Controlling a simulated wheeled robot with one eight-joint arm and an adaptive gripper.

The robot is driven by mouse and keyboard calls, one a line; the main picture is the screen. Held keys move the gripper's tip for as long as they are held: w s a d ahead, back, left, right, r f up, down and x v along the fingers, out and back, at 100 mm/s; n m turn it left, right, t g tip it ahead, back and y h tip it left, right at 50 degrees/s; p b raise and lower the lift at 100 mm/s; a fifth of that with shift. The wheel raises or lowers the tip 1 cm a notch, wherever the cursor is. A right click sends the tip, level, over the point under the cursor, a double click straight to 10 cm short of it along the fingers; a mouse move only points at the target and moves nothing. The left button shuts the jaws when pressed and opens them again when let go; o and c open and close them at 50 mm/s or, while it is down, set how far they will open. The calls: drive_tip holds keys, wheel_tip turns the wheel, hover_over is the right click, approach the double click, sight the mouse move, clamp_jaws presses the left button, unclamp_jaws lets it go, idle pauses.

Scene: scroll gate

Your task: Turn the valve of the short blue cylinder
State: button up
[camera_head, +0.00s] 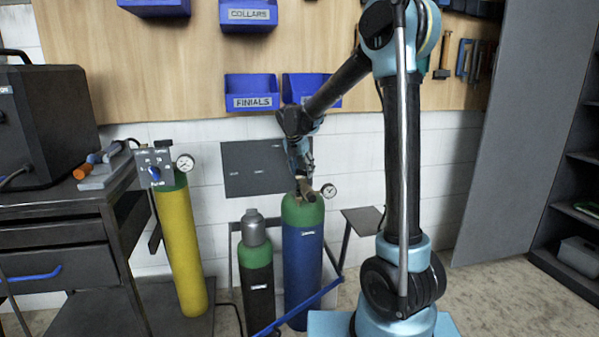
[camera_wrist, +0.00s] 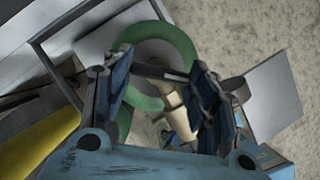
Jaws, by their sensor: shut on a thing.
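The short blue cylinder (camera_head: 302,265) stands upright with a green shoulder, a brass valve and a round gauge (camera_head: 329,190) on its right. My gripper (camera_head: 303,185) points down onto the valve at its top. In the wrist view my gripper (camera_wrist: 163,78) has its two fingers on either side of a thin dark bar (camera_wrist: 160,72), which looks like the valve's handle; it is shut on it. The green shoulder (camera_wrist: 170,42) and brass parts (camera_wrist: 176,100) show below. The fingers hide much of the valve in the head view.
A dark cylinder (camera_head: 258,290) with a grey cap stands close on the left. A tall yellow cylinder (camera_head: 182,245) stands further left beside a dark cart (camera_head: 60,235). A blue rail (camera_head: 300,308) crosses in front. A small grey shelf (camera_head: 362,220) is on the right.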

drive_tip(key=m, duration=0.2)
drive_tip(key=m+g+h, duration=0.1)
drive_tip(key=m, duration=0.1)
drive_tip(key=shift+w+m+h, duration=0.1)
drive_tip(key=shift+m+h, duration=0.2)
drive_tip(key=shift+m, duration=0.1)
drive_tip(key=shift+m+g, duration=0.4)
drive_tip(key=shift+m, duration=0.6)
drive_tip(key=o, duration=1.1)
drive_tip(key=shift+c, duration=0.2)
drive_tip(key=shift+a, duration=0.1)
drive_tip(key=s+a+r, duration=0.4)
drive_tip(key=s+a, duration=0.2)
drive_tip(key=a, duration=0.6)
drive_tip(key=shift+s+r, duration=0.2)
